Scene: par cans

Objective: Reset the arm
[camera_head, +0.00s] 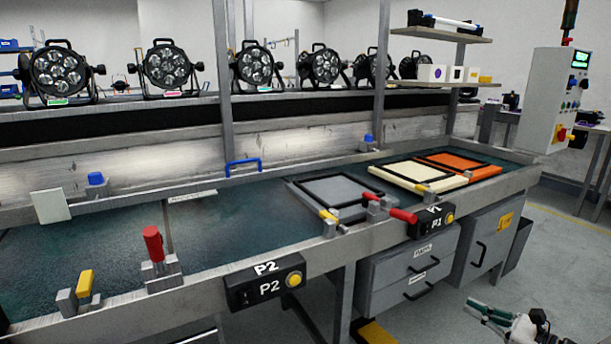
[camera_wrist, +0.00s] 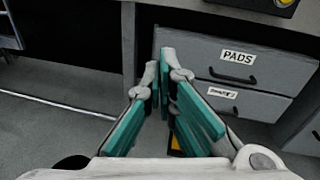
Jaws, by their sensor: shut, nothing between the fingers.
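My gripper (camera_head: 490,312) is at the lower right of the head view, low in front of the bench and its drawers, over the floor. In the wrist view its green-padded fingers (camera_wrist: 167,90) point at the drawer unit. The fingers are shut at the tips with nothing between them. The gripper touches nothing that I can see. Most of my arm is outside the head view.
The bench's front rail (camera_head: 360,238) carries P1 (camera_head: 432,222) and P2 (camera_head: 265,281) button boxes, clamps and levers. Grey drawers (camera_head: 408,267) labelled PADS stand below. Several par cans (camera_head: 167,64) line the back shelf. Open floor (camera_head: 530,265) lies at the right.

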